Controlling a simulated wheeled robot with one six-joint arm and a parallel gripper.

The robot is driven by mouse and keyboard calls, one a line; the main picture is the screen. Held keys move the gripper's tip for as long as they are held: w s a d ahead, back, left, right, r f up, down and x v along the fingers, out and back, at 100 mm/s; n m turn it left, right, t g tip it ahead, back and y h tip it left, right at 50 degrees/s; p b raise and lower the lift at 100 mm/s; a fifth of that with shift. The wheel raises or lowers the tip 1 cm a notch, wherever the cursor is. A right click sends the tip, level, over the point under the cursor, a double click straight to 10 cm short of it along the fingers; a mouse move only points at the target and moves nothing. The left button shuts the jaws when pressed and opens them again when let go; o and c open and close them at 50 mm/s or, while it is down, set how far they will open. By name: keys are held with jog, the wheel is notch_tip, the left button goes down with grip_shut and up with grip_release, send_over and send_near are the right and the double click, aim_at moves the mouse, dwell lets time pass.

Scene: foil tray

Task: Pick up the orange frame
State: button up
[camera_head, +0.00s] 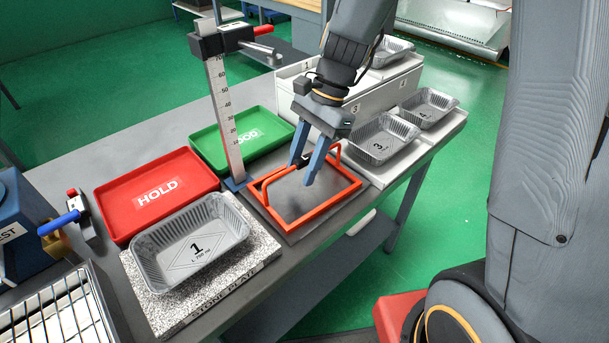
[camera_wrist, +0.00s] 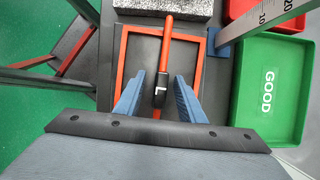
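The orange frame (camera_head: 322,211) lies on a dark grey plate at the right part of the table. An orange handle bar with a dark grip rises over its middle. My gripper (camera_head: 303,174) is above the frame with its two blue fingers pointing down, around the handle. In the wrist view the frame (camera_wrist: 123,62) shows as a rectangle, with the handle's black grip (camera_wrist: 160,90) between the fingertips of my gripper (camera_wrist: 160,76). The fingers stand apart, with a visible gap on each side of the grip.
The measuring column (camera_head: 224,115) stands close behind the frame. A stone plate (camera_head: 215,292) with foil tray 1 (camera_head: 193,245) is at the left front. The red HOLD tray (camera_head: 185,213) and green GOOD tray (camera_head: 210,150) are behind. Foil tray 3 (camera_head: 379,139) is at right.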

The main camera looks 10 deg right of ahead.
jog(key=shift+x, duration=1.35)
grip_shut()
jog(key=shift+r, duration=0.1)
